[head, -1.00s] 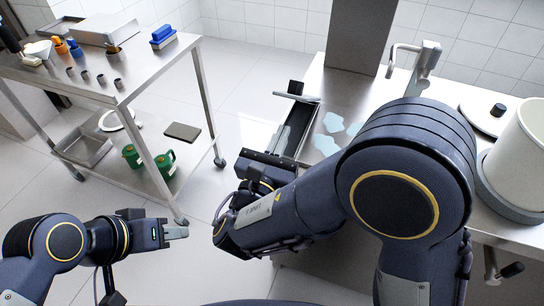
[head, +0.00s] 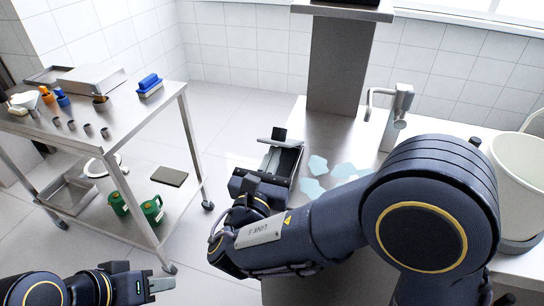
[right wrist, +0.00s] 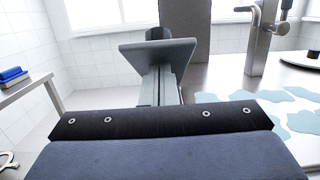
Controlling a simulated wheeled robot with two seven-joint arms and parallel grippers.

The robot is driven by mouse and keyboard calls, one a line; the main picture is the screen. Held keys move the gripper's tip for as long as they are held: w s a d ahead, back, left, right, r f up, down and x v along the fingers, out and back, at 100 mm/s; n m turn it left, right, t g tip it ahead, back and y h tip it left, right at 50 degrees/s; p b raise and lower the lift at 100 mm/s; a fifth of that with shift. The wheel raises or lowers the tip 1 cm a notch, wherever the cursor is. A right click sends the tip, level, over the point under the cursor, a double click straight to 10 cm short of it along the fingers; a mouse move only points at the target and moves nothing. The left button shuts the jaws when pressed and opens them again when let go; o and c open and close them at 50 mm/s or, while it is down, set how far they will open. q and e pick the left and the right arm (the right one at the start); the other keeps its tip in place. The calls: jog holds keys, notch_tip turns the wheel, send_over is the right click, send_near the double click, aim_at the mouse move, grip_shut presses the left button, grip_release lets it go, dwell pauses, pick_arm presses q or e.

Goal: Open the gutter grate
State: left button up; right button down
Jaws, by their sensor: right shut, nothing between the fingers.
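I cannot tell which part is the grate. My left gripper (head: 161,284) is low at left, away from the counter.
Pale blue puddles (head: 318,165) lie on the counter beside the gutter. A tap (head: 397,112) and a white bucket (head: 520,175) are to the right. Floor between trolley and counter is clear.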

jog(key=w+r+g+p, duration=0.1)
jog(key=w+r+p, duration=0.1)
jog(key=p, duration=0.3)
jog(key=w+d+r+g+y+p, duration=0.1)
jog(key=r+g+p, duration=0.1)
jog(key=r+p, duration=0.2)
jog(key=w+d+r+g+p, duration=0.1)
jog(key=w+r+p, duration=0.1)
jog(key=p, duration=0.4)
jog(key=shift+w+r+g, duration=0.3)
jog(key=shift+r+g, duration=0.1)
jog(key=w+d+r+g+y+p, duration=0.1)
jog(key=w+d+r+g+p, duration=0.1)
jog(key=w+p, duration=0.7)
jog(key=shift+w+d+g+y, duration=0.3)
jog(key=shift+d+g, duration=0.2)
jog(key=shift+g, duration=0.1)
jog(key=shift+r, duration=0.1)
